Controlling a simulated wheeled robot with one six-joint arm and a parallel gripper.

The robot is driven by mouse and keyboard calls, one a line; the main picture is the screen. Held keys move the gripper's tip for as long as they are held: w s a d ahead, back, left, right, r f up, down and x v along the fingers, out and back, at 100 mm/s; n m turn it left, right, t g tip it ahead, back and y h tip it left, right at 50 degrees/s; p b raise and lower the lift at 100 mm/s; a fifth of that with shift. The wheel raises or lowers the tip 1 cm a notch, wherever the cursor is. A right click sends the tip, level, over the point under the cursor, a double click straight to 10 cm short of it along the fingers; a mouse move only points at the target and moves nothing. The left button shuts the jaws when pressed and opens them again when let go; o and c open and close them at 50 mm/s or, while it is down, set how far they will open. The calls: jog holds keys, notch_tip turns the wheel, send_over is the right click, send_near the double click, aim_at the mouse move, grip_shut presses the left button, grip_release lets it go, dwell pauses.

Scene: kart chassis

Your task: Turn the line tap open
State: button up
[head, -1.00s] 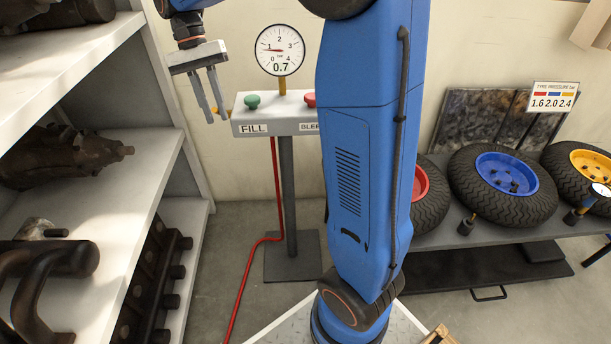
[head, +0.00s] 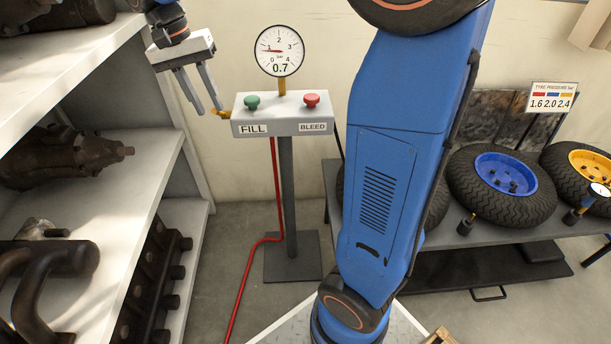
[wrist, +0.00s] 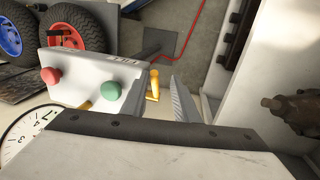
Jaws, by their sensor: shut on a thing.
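The line tap is a small yellow lever (head: 223,113) at the left end of the white FILL/BLEED box (head: 280,122). In the wrist view the tap (wrist: 153,86) stands between my two fingers, beside the green button. My gripper (head: 209,110) reaches down at the box's left end. It is shut on the tap, with its fingers held apart by it; the exact contact is hard to see. The gripper also shows in the wrist view (wrist: 158,84). The fingers partly hide the tap in the head view.
A green button (head: 252,102) and a red button (head: 311,100) top the box. The gauge (head: 280,50) reads 0.7. A shelf (head: 150,185) with dark parts stands close on the left. A red hose (head: 277,190) runs to the floor. Wheels lie on a bench (head: 470,235) at right.

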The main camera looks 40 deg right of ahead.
notch_tip(320, 180, up, 12)
jog(key=w+a+f, duration=0.1)
jog(key=a, duration=0.1)
jog(key=s+d+f+n+t+y, duration=0.1)
jog(key=s+d+f+n+t, duration=0.2)
jog(key=s+f, duration=0.7)
jog(key=s+d+f+n+t, duration=0.3)
jog(key=s+d+f, duration=0.5)
jog(key=s, duration=0.9)
jog(key=shift+s+f+n+y, duration=0.15)
jog(key=shift+f+n+y, duration=0.2)
jog(key=shift+f, duration=0.85)
grip_shut()
